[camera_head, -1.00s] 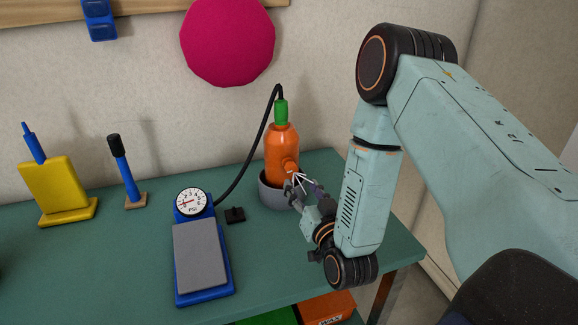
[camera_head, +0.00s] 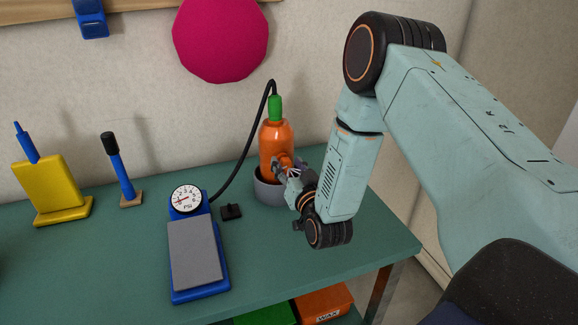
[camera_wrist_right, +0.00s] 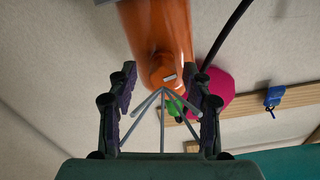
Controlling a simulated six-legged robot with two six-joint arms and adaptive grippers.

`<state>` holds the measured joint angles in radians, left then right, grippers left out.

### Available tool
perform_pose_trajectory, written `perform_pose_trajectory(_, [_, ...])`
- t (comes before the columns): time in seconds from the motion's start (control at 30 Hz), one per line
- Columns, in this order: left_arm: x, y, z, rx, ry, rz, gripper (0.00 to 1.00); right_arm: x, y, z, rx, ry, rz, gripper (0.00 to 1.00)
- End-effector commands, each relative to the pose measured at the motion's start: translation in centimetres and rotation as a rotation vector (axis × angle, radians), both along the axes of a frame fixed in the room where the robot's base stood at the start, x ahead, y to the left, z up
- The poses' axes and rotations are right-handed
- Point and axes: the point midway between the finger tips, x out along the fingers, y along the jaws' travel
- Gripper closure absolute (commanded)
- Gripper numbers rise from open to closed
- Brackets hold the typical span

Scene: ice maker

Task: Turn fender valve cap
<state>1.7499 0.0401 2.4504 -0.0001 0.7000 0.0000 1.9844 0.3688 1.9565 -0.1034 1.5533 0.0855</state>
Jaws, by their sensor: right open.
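The orange fender (camera_head: 275,138) stands upright in a grey round holder (camera_head: 268,192) on the green bench. A round orange valve cap with a small pale tab sticks out of its side; it shows in the right wrist view (camera_wrist_right: 163,77). My right gripper (camera_head: 287,165) is at that side of the fender, partly hiding the cap. In the wrist view its open fingers (camera_wrist_right: 162,88) stand on either side of the cap, apart from it. My left gripper is not in view.
A green fitting (camera_head: 275,108) with a black hose (camera_head: 240,160) tops the fender. The hose leads to a blue foot pump (camera_head: 198,255) with a gauge. A small black block (camera_head: 231,212) lies beside it.

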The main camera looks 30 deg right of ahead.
Motion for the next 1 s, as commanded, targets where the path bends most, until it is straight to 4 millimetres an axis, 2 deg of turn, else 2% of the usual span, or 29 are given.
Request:
perform_pose_trajectory(0.1, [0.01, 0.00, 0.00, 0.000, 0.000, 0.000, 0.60, 0.11, 0.01, -0.01, 0.000, 0.000, 0.001, 0.52])
perform_pose_trajectory(0.67, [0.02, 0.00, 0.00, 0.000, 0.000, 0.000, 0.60, 0.09, -0.01, 0.03, 0.000, -0.001, 0.001, 0.99])
perform_pose_trajectory(1.0, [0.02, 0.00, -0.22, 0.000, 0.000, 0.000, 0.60, 0.12, -0.02, 0.04, 0.030, -0.011, 0.000, 1.00])
